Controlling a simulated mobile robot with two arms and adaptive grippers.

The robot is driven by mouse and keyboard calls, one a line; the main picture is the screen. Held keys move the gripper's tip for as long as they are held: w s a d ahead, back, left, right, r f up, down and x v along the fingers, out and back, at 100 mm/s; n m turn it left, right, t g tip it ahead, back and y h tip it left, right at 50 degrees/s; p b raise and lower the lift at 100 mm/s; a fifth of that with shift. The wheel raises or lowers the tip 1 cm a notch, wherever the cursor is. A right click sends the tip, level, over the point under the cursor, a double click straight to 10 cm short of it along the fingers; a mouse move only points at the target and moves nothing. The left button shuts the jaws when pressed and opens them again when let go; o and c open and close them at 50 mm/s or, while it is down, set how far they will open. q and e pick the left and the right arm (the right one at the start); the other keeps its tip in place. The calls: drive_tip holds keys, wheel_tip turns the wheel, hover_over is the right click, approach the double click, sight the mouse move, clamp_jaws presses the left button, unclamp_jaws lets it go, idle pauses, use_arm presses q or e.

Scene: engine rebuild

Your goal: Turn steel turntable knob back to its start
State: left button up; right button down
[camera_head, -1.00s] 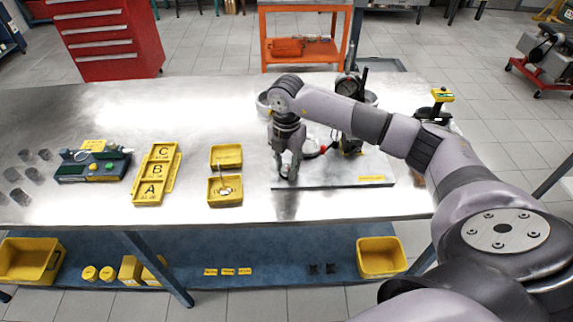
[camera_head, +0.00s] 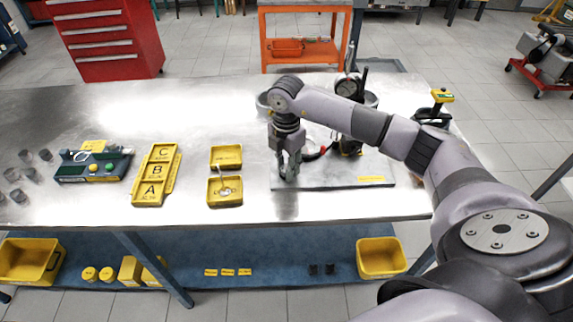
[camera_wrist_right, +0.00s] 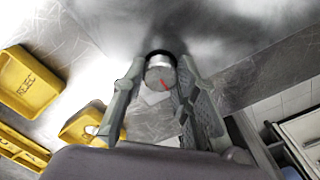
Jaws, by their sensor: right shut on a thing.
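My right gripper (camera_head: 290,170) points down at the front left of the grey base plate (camera_head: 325,183) on the bench. In the right wrist view its two fingers (camera_wrist_right: 160,95) stand on either side of the round steel turntable knob (camera_wrist_right: 159,72), which has a red line on its face. The gripper is shut on the knob. In the head view the fingers hide the knob. The red line points to the lower right in the wrist view. My left gripper is not in view.
A dial gauge (camera_head: 347,88) on a stand rises behind my right wrist. Two yellow trays (camera_head: 226,199) stand left of the plate, with a yellow A-B-C rack (camera_head: 140,197) and a green device (camera_head: 75,176) farther left. Bare bench lies between.

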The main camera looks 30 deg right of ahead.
drive_tip(key=c, duration=1.2)
unclamp_jaws()
drive_tip(key=shift+c, duration=0.2)
drive_tip(key=shift+r, duration=0.15)
wheel_tip(320, 180, up, 12)
